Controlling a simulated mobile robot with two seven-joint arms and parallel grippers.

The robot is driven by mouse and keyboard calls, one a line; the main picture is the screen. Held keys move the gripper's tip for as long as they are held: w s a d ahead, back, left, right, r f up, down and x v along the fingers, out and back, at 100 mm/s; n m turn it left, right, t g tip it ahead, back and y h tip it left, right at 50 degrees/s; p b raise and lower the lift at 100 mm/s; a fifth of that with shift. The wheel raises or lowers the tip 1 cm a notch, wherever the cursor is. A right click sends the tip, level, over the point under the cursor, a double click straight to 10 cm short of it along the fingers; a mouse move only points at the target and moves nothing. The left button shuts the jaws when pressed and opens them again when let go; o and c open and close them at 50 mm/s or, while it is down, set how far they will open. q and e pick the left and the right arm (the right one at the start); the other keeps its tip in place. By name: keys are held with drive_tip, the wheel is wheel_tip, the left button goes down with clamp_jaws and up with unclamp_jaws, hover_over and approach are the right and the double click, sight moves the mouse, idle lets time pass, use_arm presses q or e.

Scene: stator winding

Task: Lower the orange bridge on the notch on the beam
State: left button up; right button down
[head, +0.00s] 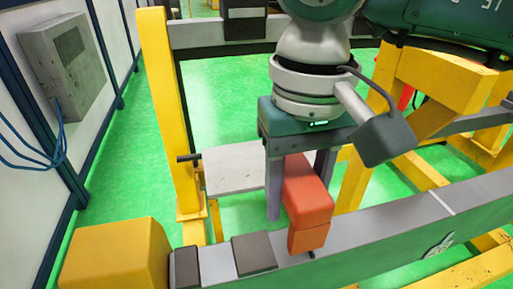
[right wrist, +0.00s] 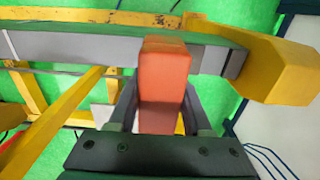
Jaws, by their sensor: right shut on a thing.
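The orange bridge (head: 308,200) is a blocky piece held between the fingers of my right gripper (head: 298,185), which is shut on it. Its near end hangs at the grey beam (head: 380,225), just right of a dark block on the beam. I cannot tell whether it touches the beam. In the right wrist view the bridge (right wrist: 164,80) stands between the two fingers (right wrist: 160,115) and crosses in front of the beam (right wrist: 90,50). The notch is not clearly seen; the bridge may cover it. My left gripper is not in view.
Dark blocks (head: 254,254) sit on the beam's left part, beside a yellow end block (head: 115,255). A yellow post (head: 165,110) and a pale plate (head: 233,168) stand behind. A grey wall box (head: 65,60) with blue cables hangs at left. Green floor lies open between.

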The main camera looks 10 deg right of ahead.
drive_tip(key=shift+f+b, duration=1.65)
drive_tip(key=shift+f, duration=0.95)
drive_tip(key=shift+r, duration=0.2)
drive_tip(key=shift+f, duration=0.25)
drive_tip(key=shift+s, duration=0.1)
drive_tip(key=shift+b, duration=0.3)
